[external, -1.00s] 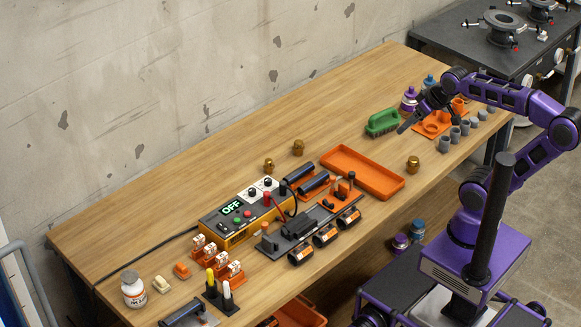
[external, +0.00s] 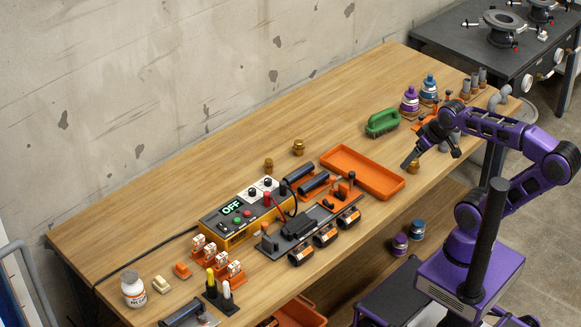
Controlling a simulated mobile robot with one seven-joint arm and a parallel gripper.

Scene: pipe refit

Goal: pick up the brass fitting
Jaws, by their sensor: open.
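One brass fitting (external: 414,168) stands near the front edge of the bench, right of the orange tray, partly hidden by my gripper. Two other brass fittings stand apart farther back, one left of the tray (external: 298,147) and one behind the power box (external: 268,165). My gripper (external: 431,158) is open, pointing down toward the bench, with one dark finger overlapping the front fitting in the picture. I cannot tell whether the finger touches it or how high it is above the bench.
The orange tray (external: 334,164) is empty, close on the left. Grey pipe parts (external: 479,78) stand at the bench's right end. The bench's back left is clear.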

